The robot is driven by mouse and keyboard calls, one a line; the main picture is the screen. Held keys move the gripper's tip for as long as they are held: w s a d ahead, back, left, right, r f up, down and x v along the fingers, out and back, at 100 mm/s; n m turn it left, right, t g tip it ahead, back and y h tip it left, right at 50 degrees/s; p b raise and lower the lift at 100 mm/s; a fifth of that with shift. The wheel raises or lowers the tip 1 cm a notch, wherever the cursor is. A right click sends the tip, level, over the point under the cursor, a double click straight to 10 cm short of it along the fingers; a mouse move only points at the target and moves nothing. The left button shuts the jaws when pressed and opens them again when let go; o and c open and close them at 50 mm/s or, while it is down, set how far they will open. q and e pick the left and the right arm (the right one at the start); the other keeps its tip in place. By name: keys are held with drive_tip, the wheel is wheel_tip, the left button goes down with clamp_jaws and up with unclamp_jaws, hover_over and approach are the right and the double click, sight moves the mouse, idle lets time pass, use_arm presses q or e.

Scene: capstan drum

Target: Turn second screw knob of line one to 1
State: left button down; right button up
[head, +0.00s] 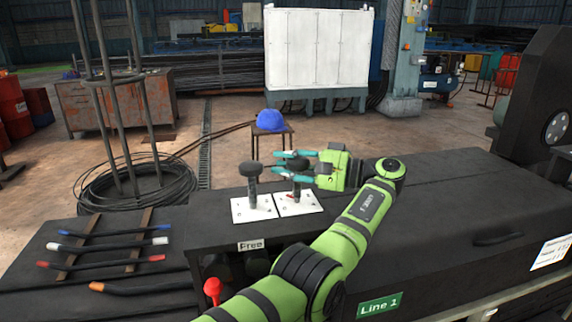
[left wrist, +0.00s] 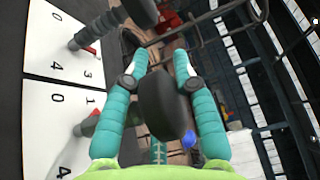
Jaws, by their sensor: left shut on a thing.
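Two dark screw knobs stand on white plates on the black bench. The first knob (head: 250,170) is on the left plate (head: 240,211); the second knob (head: 298,164) is on the right plate (head: 312,204). My left gripper (head: 277,167) reaches in from the right, its teal fingers shut around the second knob's head. In the left wrist view the dark knob head (left wrist: 165,105) sits between both fingers. The lower plate (left wrist: 50,130) shows 0, 1 and 4; a red pointer beside its post appears near the 1. My right gripper is not in view.
A "Free" label (head: 250,245) is on the bench front below the plates, with a red-tipped lever (head: 212,287) beneath. Colour-ended rods (head: 105,262) lie on the left. A green "Line 1" sign (head: 380,305) is at the front. A blue helmet (head: 270,120) rests on a stool behind.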

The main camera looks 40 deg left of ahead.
use_arm(q)
drive_tip(key=c, duration=1)
unclamp_jaws()
drive_tip(key=shift+f, duration=0.1)
drive_tip(key=shift+o, duration=0.2)
wheel_tip(320, 180, up, 10)
drive_tip(key=shift+o, duration=0.4)
